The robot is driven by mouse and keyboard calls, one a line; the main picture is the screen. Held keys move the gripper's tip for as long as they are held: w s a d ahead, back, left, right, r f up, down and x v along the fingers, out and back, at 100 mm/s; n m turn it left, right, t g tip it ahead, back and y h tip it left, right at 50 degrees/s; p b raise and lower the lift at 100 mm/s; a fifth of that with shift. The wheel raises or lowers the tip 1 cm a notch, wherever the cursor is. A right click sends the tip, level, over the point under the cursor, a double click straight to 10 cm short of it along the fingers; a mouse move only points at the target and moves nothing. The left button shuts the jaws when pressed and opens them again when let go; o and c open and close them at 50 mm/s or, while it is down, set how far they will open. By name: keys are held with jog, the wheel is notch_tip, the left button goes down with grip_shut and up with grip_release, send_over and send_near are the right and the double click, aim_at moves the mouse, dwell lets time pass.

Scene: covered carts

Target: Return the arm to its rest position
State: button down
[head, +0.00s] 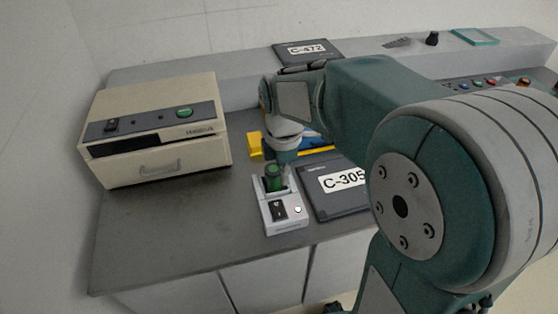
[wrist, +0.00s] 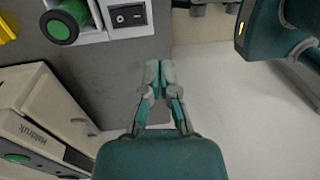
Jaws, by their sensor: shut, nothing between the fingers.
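In the wrist view my gripper (wrist: 152,78) has its two fingers together, with nothing between them. The fingertips appear over the cart's edge, with grey cart top to their left and pale floor to their right. In the head view my teal and grey arm reaches over the cart, folded at the elbow. Its far wrist part (head: 285,138) shows just behind a small white device; the fingers cannot be made out there.
The white device (head: 283,213) holds a green cylinder (head: 273,177). A beige box (head: 160,165) with a drawer stands left on the dark cart top (head: 165,235). A C-305 case (head: 325,205) lies right of the device, with yellow items behind. A C-472 case (head: 300,50) lies on the back ledge.

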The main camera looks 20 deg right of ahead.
jog(key=s+r+m+t, duration=0.3)
jog(key=s+m, duration=0.3)
jog(key=m, duration=0.3)
jog(key=s+r+m+t, duration=0.4)
jog(key=s+m, duration=0.3)
jog(key=m, duration=0.2)
jog(key=shift+s+d, duration=0.2)
jog(key=shift+d, duration=0.25)
